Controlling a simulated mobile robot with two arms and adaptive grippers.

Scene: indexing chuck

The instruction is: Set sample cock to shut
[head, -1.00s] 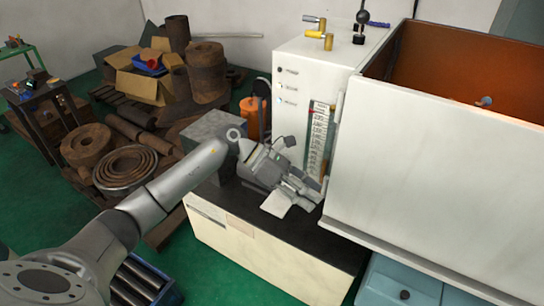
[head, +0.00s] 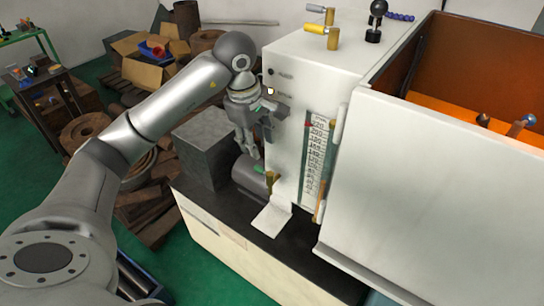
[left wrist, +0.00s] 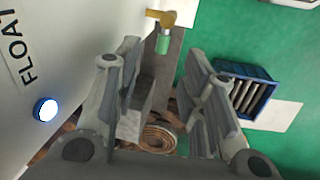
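A small brass cock with a green handle, which I take as the sample cock (head: 271,180), sticks out low on the side of the white cabinet (head: 325,55). In the left wrist view the brass cock (left wrist: 165,18) is at the top, with its green grip beyond the fingertips. My left gripper (head: 250,152) points down beside the cabinet, above and left of the cock and apart from it. In the left wrist view its fingers (left wrist: 165,75) are spread with nothing between them. My right gripper is not in view.
A yellow-handled lever (head: 322,29) and a black knob (head: 377,15) stand on the cabinet top. A scale gauge (head: 316,155) is on its front. A grey block (head: 205,150) stands on the black counter at left. A large white-sided tank (head: 430,190) fills the right.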

